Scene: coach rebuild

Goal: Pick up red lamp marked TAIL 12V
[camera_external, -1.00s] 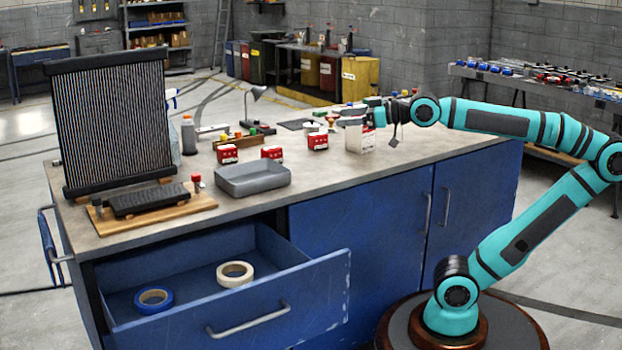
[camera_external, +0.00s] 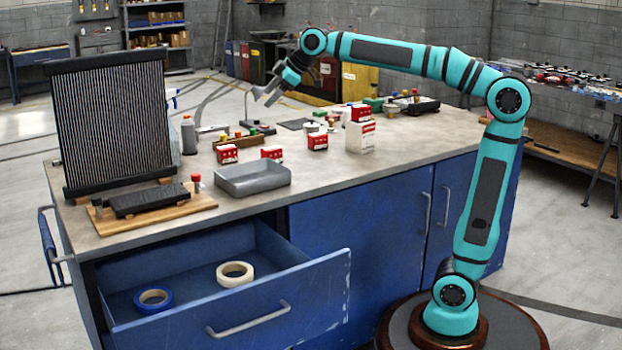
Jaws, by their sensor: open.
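Several small red items with white labels stand on the workbench. One is at the left (camera_external: 227,154), one near the grey tray (camera_external: 272,154), one in the middle (camera_external: 318,141) and one at the white box (camera_external: 362,113). The labels are too small to read, so I cannot tell which is the lamp marked TAIL 12V. My gripper (camera_external: 264,97) is open and empty, in the air above the back of the bench, up and left of the middle red item. It points down and left.
A grey tray (camera_external: 252,189) sits near the front edge. A tall finned radiator (camera_external: 113,130) stands at the left, with a grey bottle (camera_external: 188,136) beside it. The white box (camera_external: 360,137) stands right of centre. The drawer (camera_external: 240,312) below is open, holding tape rolls.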

